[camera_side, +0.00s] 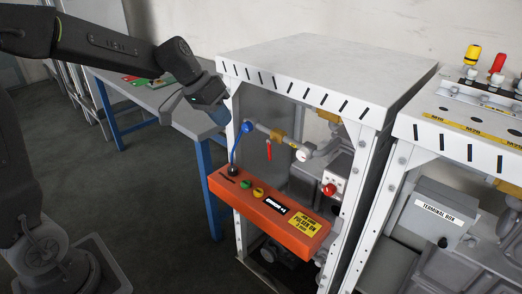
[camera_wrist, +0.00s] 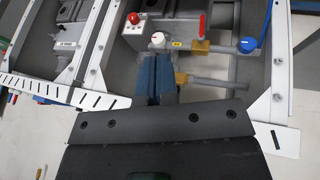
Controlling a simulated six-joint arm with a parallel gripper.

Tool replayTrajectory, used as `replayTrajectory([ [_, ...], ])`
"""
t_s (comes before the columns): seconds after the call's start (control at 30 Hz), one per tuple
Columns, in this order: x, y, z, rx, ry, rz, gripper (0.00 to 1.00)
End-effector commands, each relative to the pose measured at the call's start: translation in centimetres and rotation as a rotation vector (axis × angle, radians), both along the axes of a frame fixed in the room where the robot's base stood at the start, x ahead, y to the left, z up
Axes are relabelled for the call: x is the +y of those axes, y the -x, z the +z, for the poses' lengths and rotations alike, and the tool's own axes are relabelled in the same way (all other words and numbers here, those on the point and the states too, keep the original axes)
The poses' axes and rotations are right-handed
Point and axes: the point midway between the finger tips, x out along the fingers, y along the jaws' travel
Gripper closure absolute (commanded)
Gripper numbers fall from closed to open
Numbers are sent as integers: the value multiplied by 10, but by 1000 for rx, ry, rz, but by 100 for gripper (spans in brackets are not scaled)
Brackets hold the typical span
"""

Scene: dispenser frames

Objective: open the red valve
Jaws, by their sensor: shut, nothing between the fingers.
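The red valve (camera_side: 269,150) is a small red lever on the brass-fitted pipe inside the white dispenser frame. It hangs down in the side view. In the wrist view the red lever (camera_wrist: 201,28) stands near a brass fitting, right of the fingers. My gripper (camera_side: 221,118) is outside the frame's upper left corner, apart from the valve. In the wrist view my gripper's two blue fingers (camera_wrist: 155,60) are together and hold nothing.
The orange panel (camera_side: 265,212) crosses below; the white top (camera_side: 320,65) overhangs. A table (camera_side: 165,96) stands behind left.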

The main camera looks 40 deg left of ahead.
Motion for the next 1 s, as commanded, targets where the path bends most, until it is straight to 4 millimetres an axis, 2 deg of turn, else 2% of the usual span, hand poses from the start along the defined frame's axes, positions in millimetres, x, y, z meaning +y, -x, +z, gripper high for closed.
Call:
replayTrajectory([
  [0.03,11,-16,-11,5,21,8,100],
  [0.2,44,-63,-46,-12,79,21,100],
  [0.43,93,-109,-99,-47,137,54,100],
  [0.53,107,-120,-118,-59,152,65,100],
  [0.67,120,-128,-133,-70,163,76,100],
  [1.0,124,-130,-138,-76,165,79,100],
])
